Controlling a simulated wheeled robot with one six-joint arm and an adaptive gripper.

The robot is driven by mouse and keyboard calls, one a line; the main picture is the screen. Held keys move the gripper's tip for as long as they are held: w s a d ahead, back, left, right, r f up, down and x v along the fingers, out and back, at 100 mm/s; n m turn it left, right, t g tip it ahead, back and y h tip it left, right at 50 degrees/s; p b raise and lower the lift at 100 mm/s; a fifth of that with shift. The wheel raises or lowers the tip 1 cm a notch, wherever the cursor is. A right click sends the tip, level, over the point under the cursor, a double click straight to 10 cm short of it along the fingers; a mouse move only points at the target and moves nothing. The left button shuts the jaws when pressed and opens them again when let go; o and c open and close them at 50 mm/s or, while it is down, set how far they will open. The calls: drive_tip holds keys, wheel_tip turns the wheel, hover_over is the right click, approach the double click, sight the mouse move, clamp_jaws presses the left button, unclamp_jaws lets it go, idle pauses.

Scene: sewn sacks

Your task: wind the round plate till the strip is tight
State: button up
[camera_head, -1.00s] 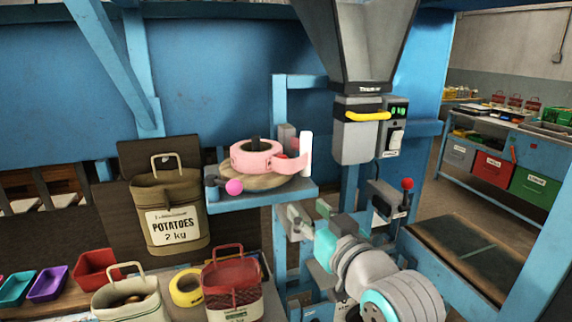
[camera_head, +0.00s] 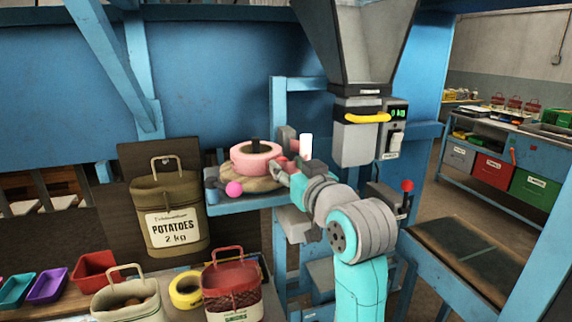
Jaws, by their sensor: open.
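The round plate (camera_head: 236,183) is a brown disc on a blue shelf, left of centre. A pink roll (camera_head: 248,161) sits on it around a dark spindle. A pink ball knob (camera_head: 234,189) shows at the plate's front left. The strip runs from the roll's right side toward a white upright piece (camera_head: 306,146), and my gripper hides most of it. My gripper (camera_head: 283,172) is open at the right side of the roll. I cannot tell whether it touches the roll or strip.
A grey hopper with a yellow handle (camera_head: 367,117) hangs right of the shelf (camera_head: 222,203). A red-knobbed lever (camera_head: 407,186) stands lower right. A potato sack (camera_head: 172,215) hangs at left. A red bag (camera_head: 230,281), yellow roll (camera_head: 186,288) and trays fill the front bench.

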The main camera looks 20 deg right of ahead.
drive_tip(key=shift+w+a, duration=0.1)
drive_tip(key=shift+w, duration=0.8)
clamp_jaws()
